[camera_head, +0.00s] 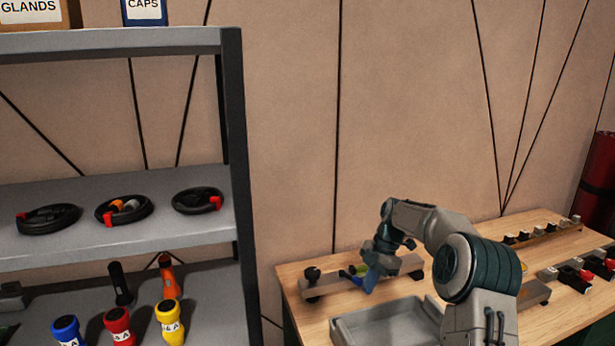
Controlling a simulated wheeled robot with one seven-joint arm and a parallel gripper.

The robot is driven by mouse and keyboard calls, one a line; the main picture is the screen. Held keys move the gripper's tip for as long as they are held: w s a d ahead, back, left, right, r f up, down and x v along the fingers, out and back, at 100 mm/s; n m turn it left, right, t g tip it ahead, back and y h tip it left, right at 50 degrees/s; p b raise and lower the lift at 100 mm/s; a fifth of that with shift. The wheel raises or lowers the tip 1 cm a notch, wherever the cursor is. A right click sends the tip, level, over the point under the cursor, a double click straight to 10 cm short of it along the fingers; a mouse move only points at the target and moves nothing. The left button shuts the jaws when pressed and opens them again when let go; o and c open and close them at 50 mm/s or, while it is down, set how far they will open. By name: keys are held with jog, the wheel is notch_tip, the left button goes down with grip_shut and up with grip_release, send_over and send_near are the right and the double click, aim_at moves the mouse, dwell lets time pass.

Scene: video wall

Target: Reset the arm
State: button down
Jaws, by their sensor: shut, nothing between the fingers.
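My arm rises from the lower right and bends down over the wooden table (312,327). My gripper (357,279) has blue fingers and points down and left, low over a grey bar with dark knobs (411,264). The fingers look closed, with nothing seen between them. I cannot tell whether they touch the bar. A small yellow-green item (362,268) shows by the gripper, partly hidden by it.
A grey tray (352,327) lies on the table below my gripper, partly behind my arm. Racks with connectors (580,270) stand at right. A red cylinder (598,175) stands far right.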

jog(key=s+a+r+m+t+h, duration=0.1)
jog(key=s+r+m+h, duration=0.1)
jog(key=s+r+m, duration=0.55)
jog(key=s+a+r+m+t+h, duration=0.15)
jog(key=s+r+m, duration=0.3)
jog(key=s, duration=0.65)
jog(key=s+f+m+t, duration=0.2)
jog(key=s+m, duration=0.9)
jog(key=s, duration=0.8)
jog(key=shift+d+f, duration=0.2)
jog(key=shift+d, duration=0.2)
